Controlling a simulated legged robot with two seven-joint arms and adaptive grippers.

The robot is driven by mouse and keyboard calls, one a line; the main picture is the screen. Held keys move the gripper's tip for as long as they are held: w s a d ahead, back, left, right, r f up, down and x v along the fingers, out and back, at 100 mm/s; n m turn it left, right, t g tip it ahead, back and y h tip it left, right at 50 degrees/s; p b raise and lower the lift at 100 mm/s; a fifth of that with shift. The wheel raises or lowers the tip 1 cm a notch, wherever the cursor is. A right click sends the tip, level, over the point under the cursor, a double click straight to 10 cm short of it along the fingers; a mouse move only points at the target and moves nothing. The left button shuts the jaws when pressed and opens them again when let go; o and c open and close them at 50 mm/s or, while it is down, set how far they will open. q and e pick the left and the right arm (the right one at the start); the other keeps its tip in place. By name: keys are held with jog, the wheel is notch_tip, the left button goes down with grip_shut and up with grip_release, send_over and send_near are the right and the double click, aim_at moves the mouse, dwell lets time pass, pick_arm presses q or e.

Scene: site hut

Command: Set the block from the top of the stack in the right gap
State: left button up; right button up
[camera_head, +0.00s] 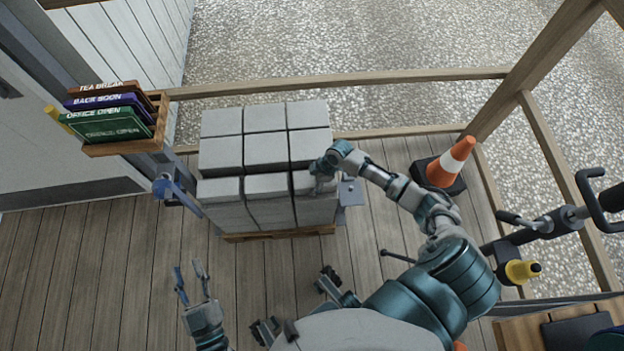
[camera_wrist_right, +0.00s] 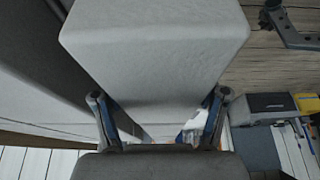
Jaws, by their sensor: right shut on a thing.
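Light grey blocks (camera_head: 222,155) are stacked in rows on a wooden pallet (camera_head: 280,233) in the middle of the head view. My right gripper (camera_head: 319,176) is at the front right corner of the stack, shut on a grey block (camera_head: 307,187). In the right wrist view this block (camera_wrist_right: 155,45) sits between the two fingers, beside another grey surface at left with a dark space between them. Whether it rests on the blocks below is hard to tell. My left gripper (camera_head: 188,283) is open and empty over the floor, in front of the stack.
A wooden rack of signs (camera_head: 115,118) hangs at the left, with a blue clamp-like part (camera_head: 172,192) below it. An orange and white cone (camera_head: 451,162) stands right of the stack. Wooden rails (camera_head: 340,83) run behind it. The plank floor at front left is clear.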

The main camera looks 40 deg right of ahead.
jog(key=shift+w+r, duration=0.1)
jog(key=shift+w, duration=0.05)
jog(key=o, duration=1.8)
jog(key=shift+c, duration=0.2)
jog(key=shift+o, duration=0.5)
jog(key=shift+s, duration=0.2)
jog(key=v, duration=1)
jog(key=shift+d+r, duration=0.15)
jog(key=shift+r, duration=0.15)
jog(key=shift+s+d+r, duration=0.1)
jog(key=shift+r, duration=0.4)
